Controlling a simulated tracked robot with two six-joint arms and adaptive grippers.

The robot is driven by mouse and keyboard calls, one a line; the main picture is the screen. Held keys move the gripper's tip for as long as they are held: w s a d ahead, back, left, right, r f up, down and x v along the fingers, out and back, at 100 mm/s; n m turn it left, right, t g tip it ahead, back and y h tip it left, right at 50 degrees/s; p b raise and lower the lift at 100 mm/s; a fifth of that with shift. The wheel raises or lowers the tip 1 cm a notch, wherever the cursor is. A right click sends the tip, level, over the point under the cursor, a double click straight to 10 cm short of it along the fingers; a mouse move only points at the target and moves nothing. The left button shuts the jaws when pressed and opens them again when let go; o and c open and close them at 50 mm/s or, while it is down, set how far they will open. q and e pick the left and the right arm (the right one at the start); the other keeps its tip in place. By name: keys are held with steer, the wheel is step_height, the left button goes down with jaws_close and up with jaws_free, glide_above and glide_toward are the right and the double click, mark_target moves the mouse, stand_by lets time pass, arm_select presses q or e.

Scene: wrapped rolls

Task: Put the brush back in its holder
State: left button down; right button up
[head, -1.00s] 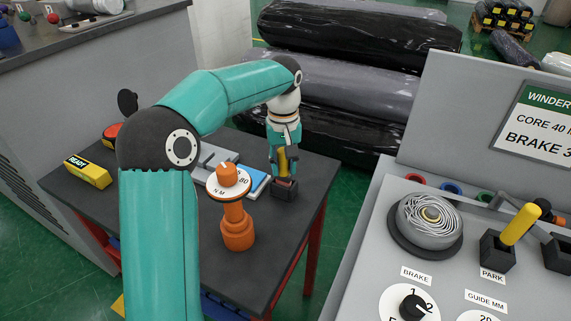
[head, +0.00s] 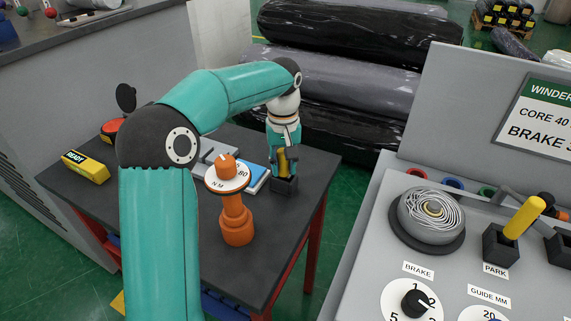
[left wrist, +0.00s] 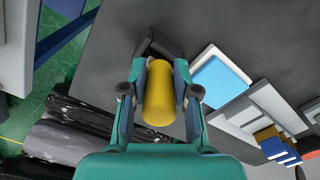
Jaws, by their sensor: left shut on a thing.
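The brush has a yellow handle (head: 284,161), and my left gripper (head: 285,158) is shut on it. In the left wrist view the yellow handle (left wrist: 160,92) lies between the two fingers (left wrist: 159,98). The dark block-shaped holder (head: 284,187) stands near the right edge of the dark table, directly under the brush. The brush's lower end appears to be inside the holder; the bristles are hidden. The holder also shows beyond the handle in the left wrist view (left wrist: 157,43). My right gripper is in neither view.
An orange torque tool (head: 236,215) with a round dial stands left of the holder. A blue-and-white item (head: 254,175) lies close by. A yellow READY box (head: 86,167) is at the table's left. A grey console (head: 370,245) with knobs and a yellow lever (head: 524,217) stands right.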

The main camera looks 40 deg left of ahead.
arm_select(q)
steer(key=c, duration=0.8)
jaws_free()
steer(key=shift+r, duration=0.1)
step_height(320, 180, up, 12)
steer(key=shift+f, duration=0.15)
